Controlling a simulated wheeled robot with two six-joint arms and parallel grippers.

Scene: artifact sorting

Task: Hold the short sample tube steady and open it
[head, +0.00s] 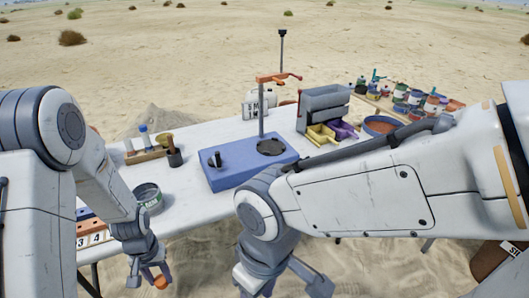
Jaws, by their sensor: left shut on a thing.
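My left gripper (148,278) hangs low at the near edge of the table, shut on a small orange-ended object (160,282). The fingers hide most of that object, so I cannot tell whether it is the short sample tube. My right gripper (282,285) is at the bottom middle, in front of the table, with its fingers spread apart and their tips partly cut off by the frame. Tubes, one with a blue cap (143,129), stand in a wooden rack (146,155) at the back left of the table.
A blue base with a pole stand (225,177) sits mid-table. A dark cup (174,158) stands beside the rack, and a round tin (148,197) is near my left arm. Grey bins (324,104), a reddish bowl and several jars crowd the right. White tabletop (190,205) is bare left of the blue base.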

